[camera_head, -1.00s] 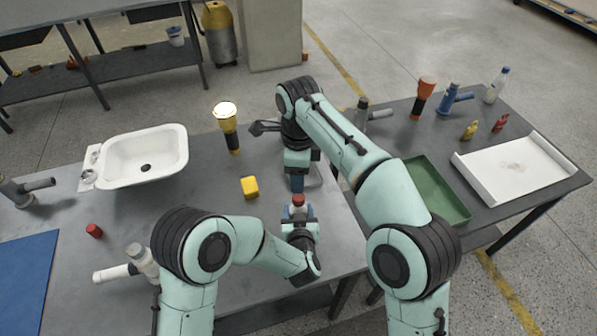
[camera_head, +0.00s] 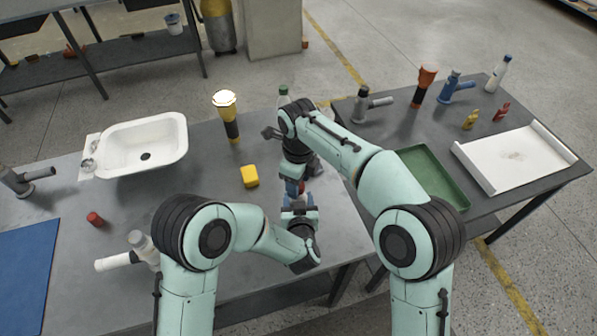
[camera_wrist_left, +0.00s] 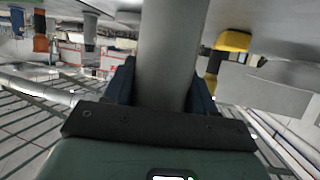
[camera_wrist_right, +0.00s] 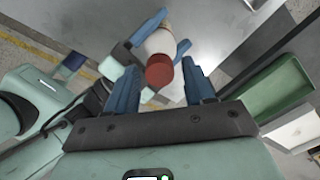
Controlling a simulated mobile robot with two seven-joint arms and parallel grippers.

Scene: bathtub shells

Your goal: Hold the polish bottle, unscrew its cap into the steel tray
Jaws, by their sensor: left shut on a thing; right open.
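The polish bottle has a white body (camera_wrist_right: 157,42) and a red cap (camera_wrist_right: 159,70) in the right wrist view. My left gripper (camera_head: 299,199) is shut on its body; in the left wrist view the bottle (camera_wrist_left: 168,55) is a grey cylinder between the fingers. My right gripper (camera_head: 296,180) is open just above it, pointing down. In the right wrist view its two blue fingers stand either side of the cap, with gaps visible; contact cannot be told. In the head view the grippers mostly hide the bottle. I cannot clearly make out the steel tray.
A yellow block (camera_head: 250,176), a torch (camera_head: 228,115) and a white basin (camera_head: 145,146) stand on the left table. A red piece (camera_head: 95,219) lies at left. A green tray (camera_head: 433,178) and white tray (camera_head: 512,158) are on the right table.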

